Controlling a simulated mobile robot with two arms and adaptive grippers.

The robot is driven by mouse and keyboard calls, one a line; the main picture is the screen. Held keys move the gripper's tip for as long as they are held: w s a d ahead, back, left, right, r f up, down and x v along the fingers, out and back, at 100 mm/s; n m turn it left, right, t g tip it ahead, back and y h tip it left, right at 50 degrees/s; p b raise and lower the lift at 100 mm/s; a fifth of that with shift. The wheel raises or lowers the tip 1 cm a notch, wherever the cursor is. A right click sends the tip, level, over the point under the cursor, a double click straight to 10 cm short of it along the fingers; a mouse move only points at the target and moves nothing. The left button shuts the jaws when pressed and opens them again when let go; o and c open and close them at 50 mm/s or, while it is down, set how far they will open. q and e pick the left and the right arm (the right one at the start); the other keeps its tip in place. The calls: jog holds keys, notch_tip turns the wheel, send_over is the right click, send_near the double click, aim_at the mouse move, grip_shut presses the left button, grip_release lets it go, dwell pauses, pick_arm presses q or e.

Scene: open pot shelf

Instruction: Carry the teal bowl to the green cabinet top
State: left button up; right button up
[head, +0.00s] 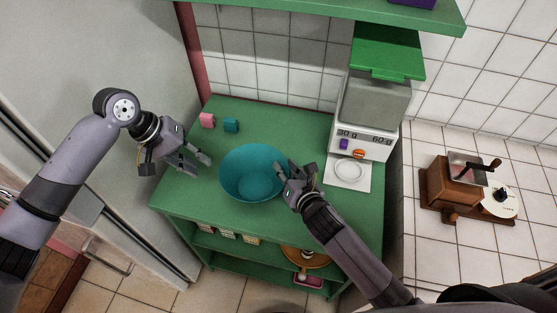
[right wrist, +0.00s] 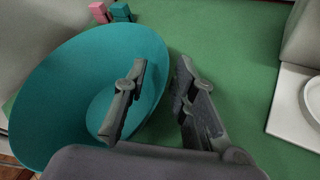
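The teal bowl (head: 250,178) is over the middle of the green cabinet top (head: 290,115), near its front edge. It looks upright and empty. Its underside is hidden, so I cannot tell for sure that it rests on the surface. My right gripper (head: 295,168) is at the bowl's right rim with its fingers apart. In the right wrist view the bowl (right wrist: 60,90) fills the left side; one finger is over its inside and the other outside, with the rim between them. My left gripper (head: 203,166) is open and empty, just left of the bowl.
A pink block (head: 207,121) and a teal block (head: 231,126) stand at the back left. A white kitchen scale (head: 364,140) stands at the right. A coffee grinder (head: 452,188) is on the tiled counter further right. A green shelf (head: 300,8) hangs above.

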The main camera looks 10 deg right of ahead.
jog(key=shift+s, duration=0.25)
pick_arm(q)
jog(key=shift+a+r, duration=0.15)
jog(key=shift+r, duration=0.25)
pick_arm(e)
jog(key=v, duration=1.1)
jog(key=shift+s+r, duration=0.2)
jog(key=shift+s, duration=0.05)
jog(key=shift+d, duration=0.1)
